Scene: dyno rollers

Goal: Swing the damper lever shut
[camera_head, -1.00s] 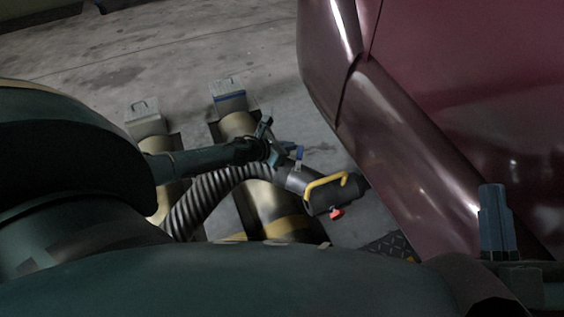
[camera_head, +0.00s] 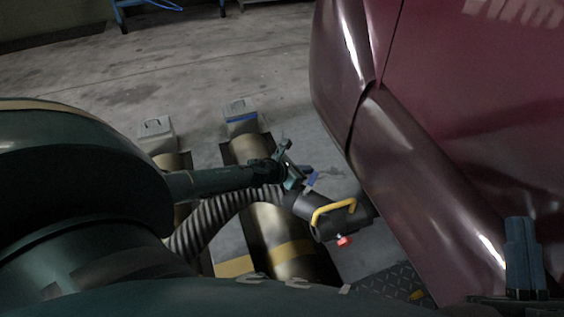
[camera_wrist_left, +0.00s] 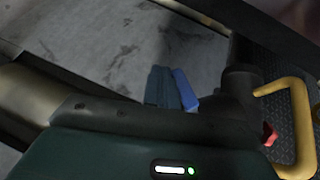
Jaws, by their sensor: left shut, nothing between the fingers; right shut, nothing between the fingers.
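A dark exhaust nozzle (camera_head: 325,228) with a yellow handle (camera_head: 333,208) and a red knob (camera_head: 344,241) sits at the end of a ribbed hose (camera_head: 222,217), beside the car. A small lever with a blue grip (camera_head: 312,180) stands on the hose side of the nozzle, tilted right. My left gripper (camera_head: 291,172) is shut and empty, just left of the blue grip. In the left wrist view, its fingers (camera_wrist_left: 160,88) are right beside the blue grip (camera_wrist_left: 184,90), touching or nearly so. The lever's base is hidden there. My right gripper (camera_head: 522,255) is shut and empty at lower right.
The dark red car body (camera_head: 440,150) fills the right side, close to the nozzle. Metal rollers (camera_head: 262,215) lie in the floor under the hose, with grey end boxes (camera_head: 241,115) behind. Concrete floor (camera_head: 200,70) is open beyond them.

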